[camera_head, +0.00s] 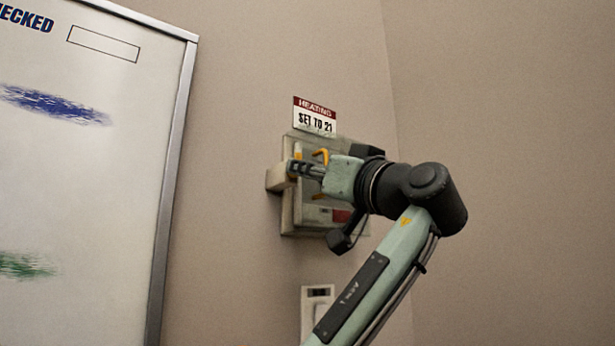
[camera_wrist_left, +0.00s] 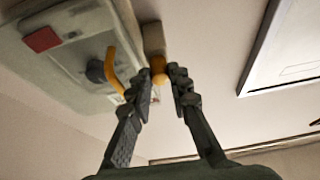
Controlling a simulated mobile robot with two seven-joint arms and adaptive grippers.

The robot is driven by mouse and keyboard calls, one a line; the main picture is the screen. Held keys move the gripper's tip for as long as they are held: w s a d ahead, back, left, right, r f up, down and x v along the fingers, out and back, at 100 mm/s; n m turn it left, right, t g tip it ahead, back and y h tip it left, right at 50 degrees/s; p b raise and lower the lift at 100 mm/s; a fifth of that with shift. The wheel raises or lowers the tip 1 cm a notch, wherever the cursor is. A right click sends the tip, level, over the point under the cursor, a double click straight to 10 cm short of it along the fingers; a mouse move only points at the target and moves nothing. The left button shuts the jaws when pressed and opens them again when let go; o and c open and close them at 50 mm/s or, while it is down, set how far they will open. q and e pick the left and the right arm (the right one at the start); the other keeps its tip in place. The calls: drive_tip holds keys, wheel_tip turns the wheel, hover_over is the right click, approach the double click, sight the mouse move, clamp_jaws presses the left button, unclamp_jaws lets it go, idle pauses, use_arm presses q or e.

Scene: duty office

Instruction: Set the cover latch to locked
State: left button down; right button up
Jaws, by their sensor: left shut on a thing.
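A wall box with a clear cover (camera_head: 291,222) hangs on the wall below a heating sign. A beige latch block (camera_head: 277,179) sticks out from the left side of the box. In the left wrist view the block (camera_wrist_left: 153,38) has an orange-yellow tip (camera_wrist_left: 159,72). My left gripper (camera_head: 294,168) is at the box's left edge, its fingertips (camera_wrist_left: 163,84) closed around the orange-yellow tip. A yellow hooked handle (camera_wrist_left: 115,72) on a dark knob sits beside the fingers on the box face. My gripper and wrist hide much of the box in the head view.
A red and white sign (camera_head: 314,115) reads "HEATING SET TO 21". A whiteboard (camera_head: 90,180) with a metal frame is at the left. A white switch plate (camera_head: 317,300) is below the box, partly behind my left arm. The wall at right is bare.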

use_arm(q)
drive_tip(key=shift+s+a+r+m+g+h+p, duration=0.1)
drive_tip(key=shift+m+h+p, duration=0.3)
drive_tip(key=shift+m+h, duration=2.05)
drive_tip(key=shift+s+a+r+m+g+h+p, duration=0.15)
drive_tip(key=shift+m+h+p, duration=0.3)
drive_tip(key=shift+m, duration=3.95)
drive_tip(key=shift+a+r+m+g+h+p, duration=0.1)
drive_tip(key=shift+m+h+p, duration=0.3)
drive_tip(key=shift+m+h, duration=2.05)
use_arm(e)
drive_tip(key=shift+w+a+f, duration=0.1)
drive_tip(key=shift+f, duration=1.05)
drive_tip(key=shift+w+f, duration=0.1)
drive_tip(key=shift+f, duration=1.05)
use_arm(q)
drive_tip(key=shift+m+y, duration=1)
drive_tip(key=shift+y, duration=0.05)
drive_tip(key=c, duration=1.7)
unclamp_jaws()
drive_tip(key=shift+d, duration=0.1)
drive_tip(key=shift+s, duration=0.1)
use_arm(e)
drive_tip(key=shift+s, duration=0.1)
